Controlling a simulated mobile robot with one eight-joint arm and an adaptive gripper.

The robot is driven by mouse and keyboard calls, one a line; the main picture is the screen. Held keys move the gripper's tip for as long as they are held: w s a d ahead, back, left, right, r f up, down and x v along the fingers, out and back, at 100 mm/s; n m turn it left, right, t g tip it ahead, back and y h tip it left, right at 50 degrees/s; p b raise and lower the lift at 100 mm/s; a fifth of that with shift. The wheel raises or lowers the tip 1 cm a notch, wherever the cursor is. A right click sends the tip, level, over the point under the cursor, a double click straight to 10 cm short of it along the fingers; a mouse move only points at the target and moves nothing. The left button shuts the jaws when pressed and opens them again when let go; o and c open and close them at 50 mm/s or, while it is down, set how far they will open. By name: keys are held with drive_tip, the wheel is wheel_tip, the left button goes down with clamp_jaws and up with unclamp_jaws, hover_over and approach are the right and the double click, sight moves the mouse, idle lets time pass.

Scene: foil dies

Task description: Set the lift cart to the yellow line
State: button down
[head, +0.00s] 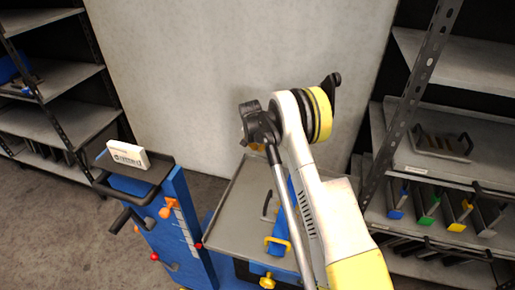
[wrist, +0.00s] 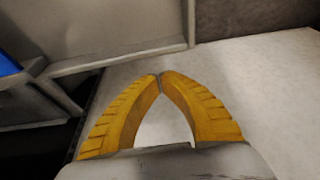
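The lift cart is blue, with a grey flat top (head: 236,215) and a blue upright column (head: 182,215) at its left. The column bears a white scale (head: 186,231), an orange knob (head: 166,212) and a dark push handle (head: 133,214). A red dot shows by the scale's lower end. I cannot make out a yellow line on it. A blue die with yellow handles (head: 277,241) lies on the top, partly hidden by my arm. My gripper (wrist: 160,75) has its yellow fingertips touching, with nothing held; in the head view it is mostly hidden behind my wrist, above the top's far end.
A white labelled box (head: 128,155) sits in the tray on the column. Shelves stand at left (head: 55,120) and right (head: 455,165); the right one holds dies with blue, green and yellow ends. A pale wall (head: 200,80) closes the back. Grey floor is free at left.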

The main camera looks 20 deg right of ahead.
drive_tip(key=v, duration=1.2)
